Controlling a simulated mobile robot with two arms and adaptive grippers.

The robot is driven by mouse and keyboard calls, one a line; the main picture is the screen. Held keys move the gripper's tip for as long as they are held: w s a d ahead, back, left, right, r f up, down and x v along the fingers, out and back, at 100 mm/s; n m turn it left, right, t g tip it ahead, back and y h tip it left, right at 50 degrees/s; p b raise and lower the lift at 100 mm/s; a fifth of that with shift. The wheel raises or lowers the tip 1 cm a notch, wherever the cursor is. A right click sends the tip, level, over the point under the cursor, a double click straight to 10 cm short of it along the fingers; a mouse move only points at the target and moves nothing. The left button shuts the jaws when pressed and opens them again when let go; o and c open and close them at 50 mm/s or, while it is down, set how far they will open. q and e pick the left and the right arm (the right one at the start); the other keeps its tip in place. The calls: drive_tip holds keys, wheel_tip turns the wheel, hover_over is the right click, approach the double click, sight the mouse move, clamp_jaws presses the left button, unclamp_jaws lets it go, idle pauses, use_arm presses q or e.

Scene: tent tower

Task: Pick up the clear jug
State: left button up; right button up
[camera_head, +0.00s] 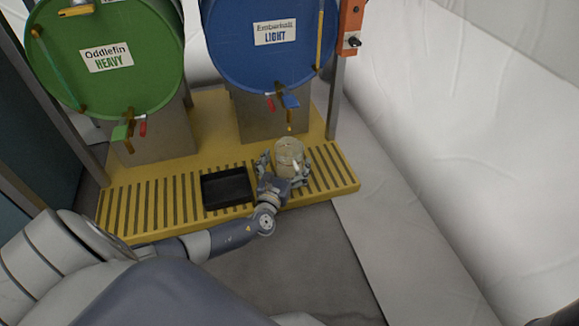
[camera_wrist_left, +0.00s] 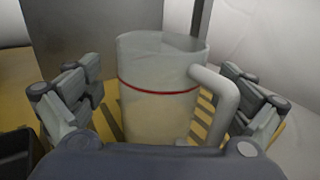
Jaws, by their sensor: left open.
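The clear jug (camera_head: 289,153) stands upright on the yellow slatted platform, below the front of the blue barrel. In the left wrist view the jug (camera_wrist_left: 158,95) is see-through, with a red line around it and a white handle on its right side. My left gripper (camera_head: 282,166) is open, with its fingers on either side of the jug. In the left wrist view the fingers of my left gripper (camera_wrist_left: 160,105) stand apart at left and right, with visible gaps to the jug's body. The handle lies between the jug's body and the right finger. My right gripper is not in view.
A black tray (camera_head: 226,188) sits on the yellow platform (camera_head: 150,206) left of the gripper. A blue barrel (camera_head: 262,60) labelled LIGHT with a tap is behind the jug. A green barrel (camera_head: 120,75) labelled HEAVY is at left. White fabric (camera_head: 500,120) walls the right side.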

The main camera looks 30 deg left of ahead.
use_arm(q)
drive_tip(key=shift+w, duration=0.1)
drive_tip(key=shift+c, duration=0.6)
drive_tip(key=c, duration=1.2)
drive_tip(key=shift+r, duration=0.1)
